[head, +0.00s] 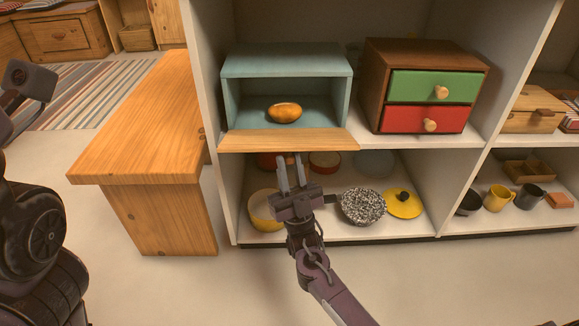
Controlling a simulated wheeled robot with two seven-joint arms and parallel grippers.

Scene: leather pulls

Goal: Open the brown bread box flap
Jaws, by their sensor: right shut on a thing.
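The bread box (287,61) is a blue-green box on the upper shelf, with a loaf of bread (284,112) inside. Its brown wooden flap (250,140) is folded down, lying out flat in front of the box, so the inside is open to view. My right gripper (291,160) is at the middle of the flap's front edge, pointing up from below. Its fingers are shut on the flap's pull, which is mostly hidden between them.
A drawer box (376,85) with green and red drawers stands right of the bread box. Below are a yellow bowl (262,211), a speckled pot (362,206) and a yellow lid (403,205). A wooden bench (150,130) stands to the left. The front floor is clear.

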